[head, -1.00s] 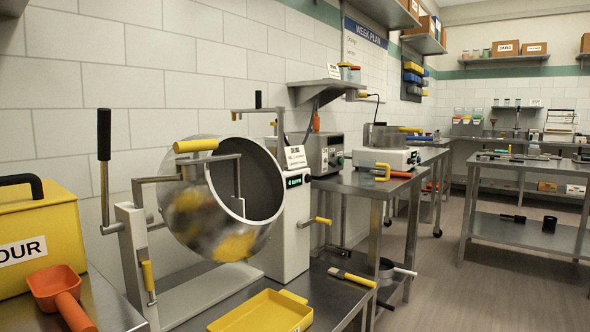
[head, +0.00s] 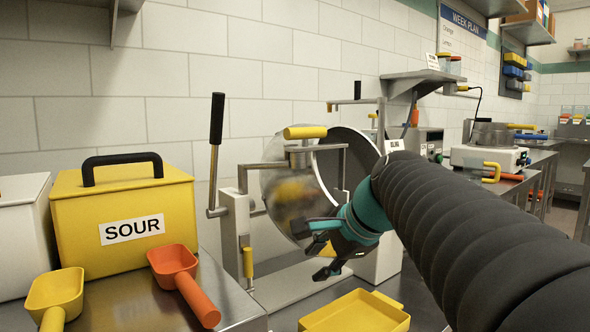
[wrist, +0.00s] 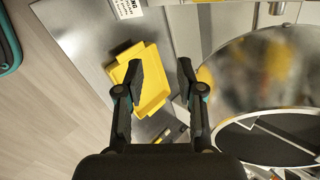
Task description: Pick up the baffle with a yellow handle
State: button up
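The yellow handle (head: 305,132) sits on top of a grey metal bracket at the mouth of the round steel drum (head: 285,195). I take this to be the baffle; its lower part is hidden inside the drum and behind my arm. My gripper (head: 322,248) is in front of the drum, below and apart from the handle. In the wrist view my gripper (wrist: 160,72) is open and empty, pointing down over the bench, with the drum (wrist: 240,82) to its right. A yellow edge at the top of the wrist view is too cropped to identify.
A yellow tray (head: 358,312) lies on the bench below my gripper. A black-handled lever (head: 217,120) and a small yellow handle (head: 248,262) stand left of the drum. The yellow SOUR bin (head: 125,215) and orange scoop (head: 180,280) are further left.

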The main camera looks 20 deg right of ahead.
jog(key=w+d+r+m+t+y+b, duration=0.1)
jog(key=w+d+r+m+t, duration=0.2)
jog(key=w+d+r+m, duration=0.6)
jog(key=m+t+y+b, duration=0.1)
jog(key=m+t, duration=0.1)
jog(key=m, duration=0.4)
send_near(344, 166)
jog(key=x, duration=0.6)
jog(key=shift+s+f+b, duration=0.1)
jog(key=shift+f+b, duration=0.1)
jog(key=shift+b, duration=0.2)
jog(key=shift+x, duration=2.55)
jog(key=shift+d+r, duration=0.15)
jog(key=shift+r, duration=0.05)
grip_shut()
